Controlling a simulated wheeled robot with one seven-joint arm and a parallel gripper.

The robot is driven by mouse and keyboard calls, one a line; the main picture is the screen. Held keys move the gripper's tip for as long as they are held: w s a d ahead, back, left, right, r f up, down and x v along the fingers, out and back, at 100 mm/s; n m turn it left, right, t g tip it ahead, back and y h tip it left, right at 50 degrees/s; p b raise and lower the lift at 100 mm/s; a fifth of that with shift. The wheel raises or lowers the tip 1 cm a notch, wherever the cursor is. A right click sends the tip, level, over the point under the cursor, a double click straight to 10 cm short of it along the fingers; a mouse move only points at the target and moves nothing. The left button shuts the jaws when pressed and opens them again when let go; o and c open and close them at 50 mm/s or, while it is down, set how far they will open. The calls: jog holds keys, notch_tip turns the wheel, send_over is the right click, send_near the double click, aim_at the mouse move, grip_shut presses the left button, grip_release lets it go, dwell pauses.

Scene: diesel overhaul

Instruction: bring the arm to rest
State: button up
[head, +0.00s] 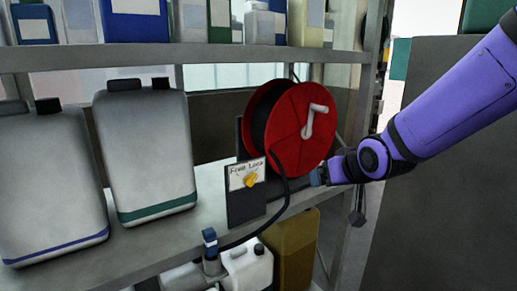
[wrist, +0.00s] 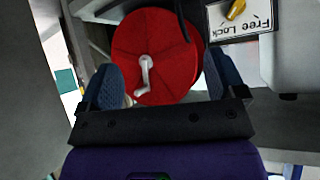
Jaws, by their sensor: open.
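My gripper (head: 318,177) is at the end of my purple arm, in front of the shelf and just below the red hose reel. In the wrist view its two blue fingers (wrist: 160,88) are spread apart and nothing is seen held between them. The red reel (head: 287,128) with a white crank handle stands on the shelf and also shows ahead of the fingers in the wrist view (wrist: 160,45). Whether the gripper touches the reel or its stand cannot be told.
A "Free Lock" plate (head: 246,175) with a yellow knob stands beside the reel. A dark hose (head: 284,185) hangs over the shelf edge to a blue-ended nozzle (head: 210,242). Two large canisters (head: 146,155) stand left. A grey cabinet (head: 440,190) is at right.

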jog(key=s+d+r+g+h, duration=0.1)
jog(key=s+d, duration=0.3)
jog(key=s, duration=0.4)
jog(key=s+d+r+m+g, duration=0.1)
jog(key=s+d+r, duration=0.3)
jog(key=s, duration=0.4)
jog(key=s+d+r+m+g+h, duration=0.1)
jog(key=s+d+r+g, duration=0.1)
jog(key=s, duration=0.7)
jog(key=d+r, duration=0.1)
jog(key=d, duration=0.1)
jog(key=shift+d+g+h, duration=0.3)
jog(key=shift+d, duration=0.05)
